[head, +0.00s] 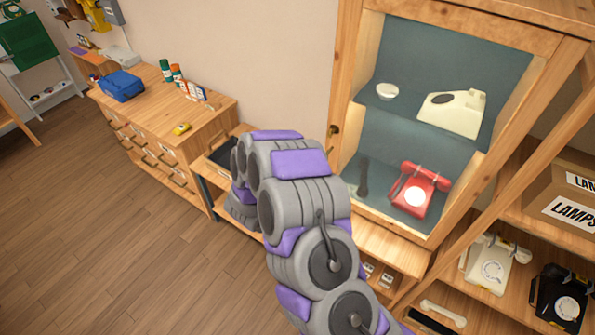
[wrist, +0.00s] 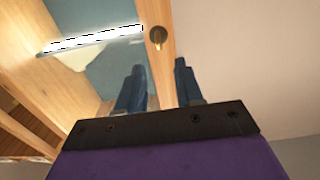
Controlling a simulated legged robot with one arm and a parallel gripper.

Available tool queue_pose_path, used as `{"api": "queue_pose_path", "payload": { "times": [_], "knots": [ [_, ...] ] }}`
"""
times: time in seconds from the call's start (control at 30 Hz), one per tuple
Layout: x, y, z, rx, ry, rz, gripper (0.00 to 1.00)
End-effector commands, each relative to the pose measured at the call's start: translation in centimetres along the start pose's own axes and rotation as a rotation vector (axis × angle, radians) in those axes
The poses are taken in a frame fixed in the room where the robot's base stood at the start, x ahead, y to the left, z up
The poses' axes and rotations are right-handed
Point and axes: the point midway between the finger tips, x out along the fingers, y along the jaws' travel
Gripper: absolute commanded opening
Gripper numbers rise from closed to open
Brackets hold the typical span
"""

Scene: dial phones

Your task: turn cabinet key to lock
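The wooden cabinet (head: 346,60) with a glazed front stands right of centre in the head view. Its small brass key (head: 334,130) sits on the left upright of the door frame. In the wrist view the key (wrist: 157,38) stands out from the wooden frame (wrist: 154,12), beyond my fingertips. My gripper (wrist: 160,66) is open and empty, its two dark fingers apart. The key shows above the gap between the fingers and does not appear to be between them. My gripper is hidden behind my arm in the head view.
An open shelf with phones and a cardboard box (head: 565,198) stands at the right. A wooden drawer unit (head: 160,125) stands at the left. The floor at left is clear.

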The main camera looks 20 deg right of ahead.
Motion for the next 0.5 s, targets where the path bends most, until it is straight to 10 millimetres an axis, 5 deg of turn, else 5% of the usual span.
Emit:
{"api": "queue_pose_path", "payload": {
  "times": [0.2, 0.5],
  "knots": [
    [-3.8, -0.1, 0.2, -0.002, -0.003, -0.004, 0.36],
    [-5.6, 0.0, 0.1, -0.001, 0.000, -0.001, 0.36]
  ]
}}
